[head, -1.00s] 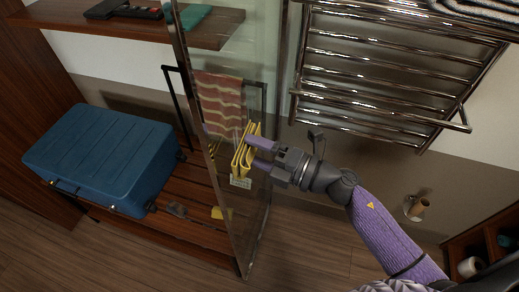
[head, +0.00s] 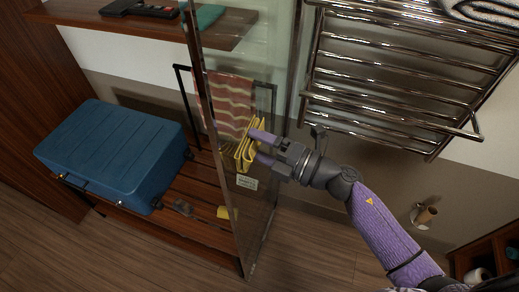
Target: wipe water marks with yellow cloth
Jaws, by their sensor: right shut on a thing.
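My right gripper (head: 262,147) comes in from the lower right and is shut on a folded yellow cloth (head: 244,152). The cloth is at the glass panel (head: 232,215), seen nearly edge-on; it looks pressed against or very close to the glass. I cannot make out clear water marks on the glass from this angle. A small pale label (head: 247,183) shows on the glass just below the cloth. My left gripper is not in the view.
A blue suitcase (head: 110,150) lies on a slatted wooden rack (head: 185,235) at left. A striped towel (head: 230,98) hangs behind the glass. A chrome towel rail (head: 390,85) is on the wall above my right arm. A wooden shelf (head: 90,18) is at upper left. Wooden floor is clear below.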

